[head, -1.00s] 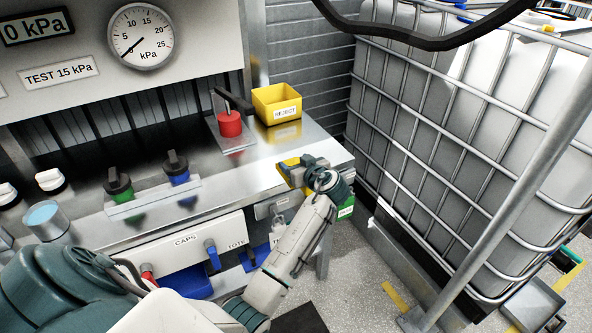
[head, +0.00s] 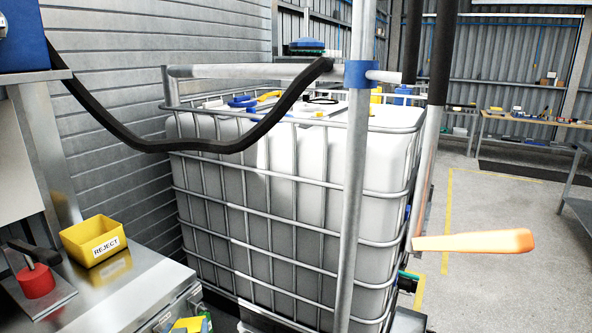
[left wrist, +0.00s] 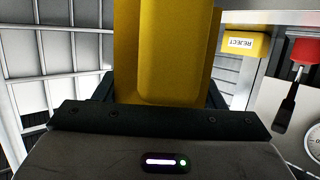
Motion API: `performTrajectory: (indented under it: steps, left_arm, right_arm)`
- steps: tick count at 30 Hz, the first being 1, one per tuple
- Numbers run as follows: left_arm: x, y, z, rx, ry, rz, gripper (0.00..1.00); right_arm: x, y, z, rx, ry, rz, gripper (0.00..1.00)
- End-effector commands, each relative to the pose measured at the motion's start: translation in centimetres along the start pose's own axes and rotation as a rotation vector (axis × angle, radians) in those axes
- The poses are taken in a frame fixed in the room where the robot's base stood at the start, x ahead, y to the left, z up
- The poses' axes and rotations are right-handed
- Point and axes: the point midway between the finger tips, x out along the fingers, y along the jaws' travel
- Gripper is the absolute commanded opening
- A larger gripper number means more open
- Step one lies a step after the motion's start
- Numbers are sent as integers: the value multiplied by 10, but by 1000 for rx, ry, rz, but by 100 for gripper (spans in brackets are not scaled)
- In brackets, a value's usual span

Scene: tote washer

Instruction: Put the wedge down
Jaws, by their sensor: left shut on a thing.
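The yellow wedge (left wrist: 165,50) fills the middle of the left wrist view. My left gripper (left wrist: 160,90) is shut on it, with dark fingers at both sides. Whether the wedge touches any surface cannot be told. My right gripper is not in view.
A yellow REJECT bin (head: 92,241) stands on the metal bench (head: 140,285), beside a red knob (head: 36,280) with a dark lever. A caged white tank (head: 290,190) stands right of the bench. An orange handle-like thing (head: 475,241) sticks out at right. Open floor lies beyond.

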Motion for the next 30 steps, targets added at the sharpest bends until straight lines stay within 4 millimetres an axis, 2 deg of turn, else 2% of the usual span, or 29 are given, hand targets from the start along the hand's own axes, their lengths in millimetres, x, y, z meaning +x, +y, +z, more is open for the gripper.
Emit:
performTrajectory:
  steps: [1, 6, 10, 22, 30]
  left_arm:
    - [-12, 7, -4, 8, 3, 44, 32]
    - [-43, 25, -18, 47, 3, 163, 32]
    - [-58, 32, -24, 64, 0, 210, 32]
    - [-61, 33, -26, 70, -2, 222, 32]
    - [-61, 33, -26, 70, -2, 221, 32]
  right_arm:
    - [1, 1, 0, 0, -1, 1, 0]
    - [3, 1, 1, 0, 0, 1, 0]
    - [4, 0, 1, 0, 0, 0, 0]
    - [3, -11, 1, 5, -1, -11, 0]
    - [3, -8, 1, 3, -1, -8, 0]
